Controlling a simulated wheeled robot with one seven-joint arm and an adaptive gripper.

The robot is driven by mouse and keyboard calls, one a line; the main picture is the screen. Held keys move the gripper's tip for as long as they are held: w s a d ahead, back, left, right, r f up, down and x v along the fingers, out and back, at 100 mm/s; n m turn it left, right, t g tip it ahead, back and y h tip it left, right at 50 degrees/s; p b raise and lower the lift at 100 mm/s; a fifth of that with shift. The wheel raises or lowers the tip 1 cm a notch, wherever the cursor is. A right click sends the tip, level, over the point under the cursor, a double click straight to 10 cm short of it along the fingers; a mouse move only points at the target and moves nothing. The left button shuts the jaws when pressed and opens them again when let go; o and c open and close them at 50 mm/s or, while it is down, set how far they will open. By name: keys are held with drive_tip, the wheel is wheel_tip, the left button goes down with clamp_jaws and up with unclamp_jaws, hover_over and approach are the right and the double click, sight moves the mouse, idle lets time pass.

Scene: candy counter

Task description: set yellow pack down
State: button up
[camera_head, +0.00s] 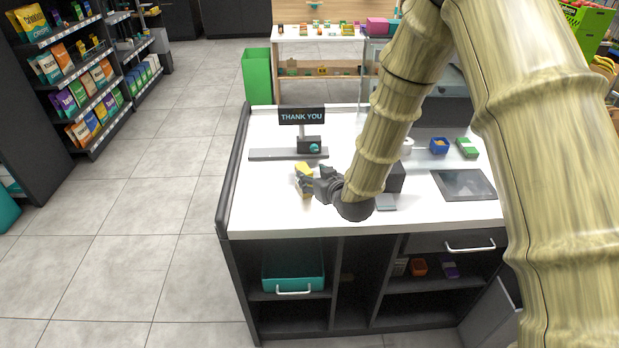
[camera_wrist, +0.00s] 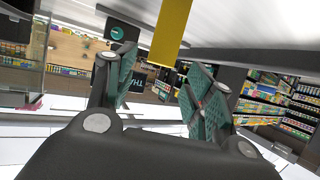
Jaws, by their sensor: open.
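The yellow pack (camera_head: 302,168) is at the left part of the white counter (camera_head: 275,205), in front of the "THANK YOU" display. In the wrist view the yellow pack (camera_wrist: 171,32) shows as a flat upright strip cut off by the top edge. My gripper (camera_head: 312,181) is low over the counter right at the pack and partly hides it. In the wrist view the teal-padded fingers of my gripper (camera_wrist: 160,93) are spread apart, with the pack's visible end between and above them. I cannot tell whether a finger touches the pack.
The "THANK YOU" display (camera_head: 302,117) stands close behind the pack. A dark tablet (camera_head: 464,185), a blue box (camera_head: 439,146) and a green box (camera_head: 466,148) lie to the right. The counter's left edge (camera_head: 233,170) is near. The counter's front left is clear.

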drive_tip(key=b+v, duration=0.2)
drive_tip(key=v, duration=0.6)
drive_tip(key=s+d+f+m+g+h, duration=0.1)
drive_tip(key=s+d+f+g, duration=0.1)
drive_tip(key=s+f, duration=0.6)
drive_tip(key=s+d+f+m+g+h, duration=0.1)
drive_tip(key=s+d+f+g, duration=0.2)
drive_tip(key=s+f, duration=0.6)
drive_tip(key=s+d+f+m+g+h, duration=0.1)
drive_tip(key=s+d+f, duration=0.4)
drive_tip(key=f, duration=0.8)
drive_tip(key=s+g+h, duration=0.1)
drive_tip(key=s+g, duration=0.1)
drive_tip(key=s, duration=0.1)
drive_tip(key=shift+d+m, duration=0.3)
drive_tip(key=shift+m, duration=0.1)
drive_tip(key=shift+o, duration=0.5)
drive_tip(key=s+d+f+g, duration=0.2)
drive_tip(key=s+f, duration=0.1)
drive_tip(key=s, duration=0.5)
drive_tip(key=s+d+f+m+g+h, duration=0.1)
drive_tip(key=s+d+f+g, duration=0.1)
drive_tip(key=s, duration=0.6)
drive_tip(key=shift+s+d+f, duration=0.15)
drive_tip(key=shift+s+f, duration=0.1)
drive_tip(key=shift+f, duration=0.25)
drive_tip(key=shift+f, duration=0.1)
